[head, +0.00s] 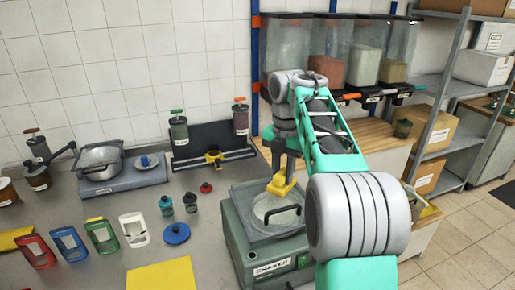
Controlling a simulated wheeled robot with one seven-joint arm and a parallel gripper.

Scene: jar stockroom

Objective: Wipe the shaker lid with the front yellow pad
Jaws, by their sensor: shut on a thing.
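The shaker (239,245) is a grey-green box with a SHAKER label, standing on the counter in the middle of the head view. Its lid (258,232) is a grey square plate with a pale round centre and a dark handle (285,211). My gripper (287,168) points down over the back part of the lid and is shut on a yellow pad (281,187). I cannot tell whether the pad touches the lid. My arm comes in from the right and covers the shaker's right side; the fingertips are small and partly hidden.
A yellow sheet (160,276) lies left of the shaker, with a blue disc (176,234) and small bottles (166,205) behind it. Coloured frames (70,244) stand at left. A scale with a pan (120,180) is further back. Hoppers (365,60) hang behind my arm.

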